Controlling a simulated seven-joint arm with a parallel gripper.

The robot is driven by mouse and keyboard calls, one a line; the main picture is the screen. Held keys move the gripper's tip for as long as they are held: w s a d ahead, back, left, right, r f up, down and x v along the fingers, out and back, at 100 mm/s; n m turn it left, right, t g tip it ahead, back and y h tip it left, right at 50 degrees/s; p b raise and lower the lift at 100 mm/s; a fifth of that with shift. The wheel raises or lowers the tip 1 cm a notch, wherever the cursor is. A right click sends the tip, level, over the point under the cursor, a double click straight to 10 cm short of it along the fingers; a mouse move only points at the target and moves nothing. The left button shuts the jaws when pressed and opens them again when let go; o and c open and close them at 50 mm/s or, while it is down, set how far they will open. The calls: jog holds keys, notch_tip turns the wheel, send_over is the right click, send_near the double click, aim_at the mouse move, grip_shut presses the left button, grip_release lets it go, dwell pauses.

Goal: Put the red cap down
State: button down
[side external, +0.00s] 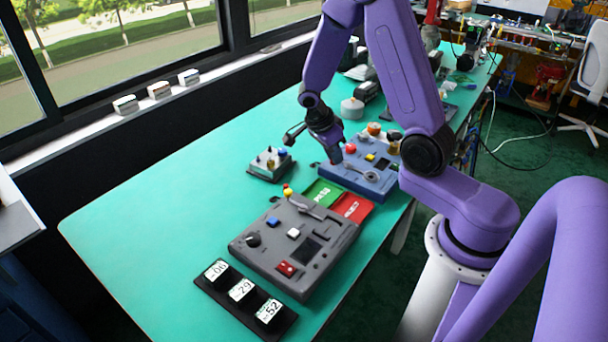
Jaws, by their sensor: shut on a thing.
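My gripper (334,154) points down above the left rear edge of the blue control box (376,183). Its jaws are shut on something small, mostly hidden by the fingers. A round red piece, which looks like the red cap (350,148), shows right beside the fingertips. From this angle I cannot tell clearly whether it is clear of the box or touching it. A green pad (322,193) and a red pad (352,207) with white lettering lie side by side on the table, in front of the blue box.
A grey control box (268,255) with a lever stands nearer the camera. A red-and-yellow piece (287,189) shows at its back. A small grey box (270,164) with knobs stands left of my gripper. Three number displays (241,290) lie in front. The left of the green table (150,210) is clear.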

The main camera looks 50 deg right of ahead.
jog(key=w+d+f, duration=0.3)
jog(key=w+f, duration=0.1)
jog(key=w, duration=0.5)
send_over(307, 174)
jog(key=a, duration=0.1)
jog(key=f, duration=0.5)
jog(key=shift+a, duration=0.2)
jog(key=shift+w+d+f, duration=0.1)
jog(key=shift+w+f, duration=0.1)
jog(key=shift+f, duration=0.15)
jog(key=shift+w+f, duration=0.1)
jog(key=shift+f, duration=1.55)
jog(key=shift+f, duration=0.1)
jog(key=c, duration=1.1)
grip_release()
